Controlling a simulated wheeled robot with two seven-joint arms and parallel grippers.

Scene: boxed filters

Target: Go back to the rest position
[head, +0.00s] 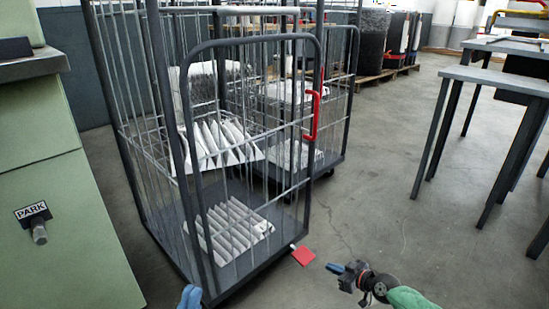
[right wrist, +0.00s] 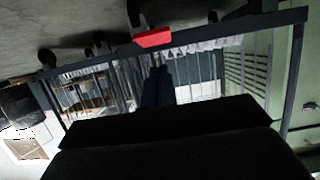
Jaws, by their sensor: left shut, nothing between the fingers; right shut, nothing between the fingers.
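My left gripper (head: 190,296) shows only as blue fingertips at the bottom edge of the head view, in front of the cage trolley's lower front corner. The tips are together and hold nothing. My right gripper (head: 338,269) is over the floor to the right of the trolley, pointing left, shut and empty. Its dark blue fingers (right wrist: 158,88) also show shut in the right wrist view, against the trolley behind them. The rest of my left arm is out of view.
The wire cage trolley (head: 318,150) holds white pleated filters (head: 232,228) on its base and a higher level. A green cabinet (head: 70,210) stands left. Grey tables (head: 500,78) stand right, with clear floor between.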

